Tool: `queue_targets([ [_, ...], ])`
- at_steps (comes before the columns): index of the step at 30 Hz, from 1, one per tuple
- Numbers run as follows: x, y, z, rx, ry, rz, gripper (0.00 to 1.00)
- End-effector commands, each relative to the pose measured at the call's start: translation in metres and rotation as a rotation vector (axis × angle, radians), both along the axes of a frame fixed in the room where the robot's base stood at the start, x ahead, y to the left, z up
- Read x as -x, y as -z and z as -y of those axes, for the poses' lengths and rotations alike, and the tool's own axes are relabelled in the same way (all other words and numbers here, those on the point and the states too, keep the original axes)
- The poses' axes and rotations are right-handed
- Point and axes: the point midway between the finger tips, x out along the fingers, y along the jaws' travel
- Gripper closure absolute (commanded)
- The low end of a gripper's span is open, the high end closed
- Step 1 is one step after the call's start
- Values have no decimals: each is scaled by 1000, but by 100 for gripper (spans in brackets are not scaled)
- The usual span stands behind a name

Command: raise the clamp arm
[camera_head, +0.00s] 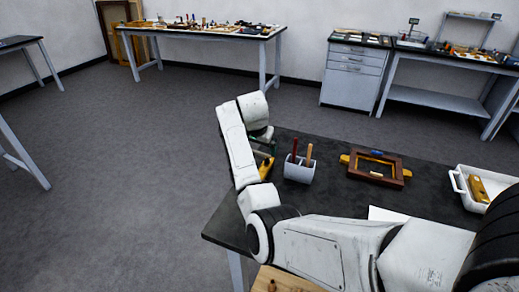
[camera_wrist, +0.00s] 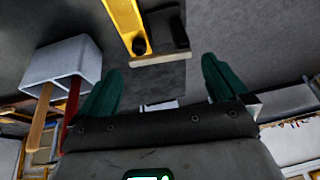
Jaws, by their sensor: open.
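The clamp's yellow arm (camera_wrist: 125,22) enters from the top of the wrist view, with a dark round knob at its near end above a pale strip. In the head view a yellow part of the clamp (camera_head: 266,168) shows at the bench's left side, partly hidden by my arm. My gripper (camera_wrist: 160,72) has its two green fingers wide apart, with nothing between them. The yellow arm's end lies beyond the fingertips, roughly centred between them, and appears apart from them. In the head view my gripper is mostly hidden behind my wrist.
A grey holder (camera_head: 299,169) with red and wooden handles stands close to the right of the clamp; it also shows in the wrist view (camera_wrist: 62,66). A brown frame (camera_head: 376,170) and a white tray (camera_head: 461,189) lie farther right on the dark bench (camera_head: 330,198).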

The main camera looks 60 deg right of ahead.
Motion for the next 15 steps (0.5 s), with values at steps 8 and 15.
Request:
queue_targets([
  [8, -3, 24, 9, 0, 0, 0, 0],
  [15, -3, 26, 10, 0, 0, 1, 0],
])
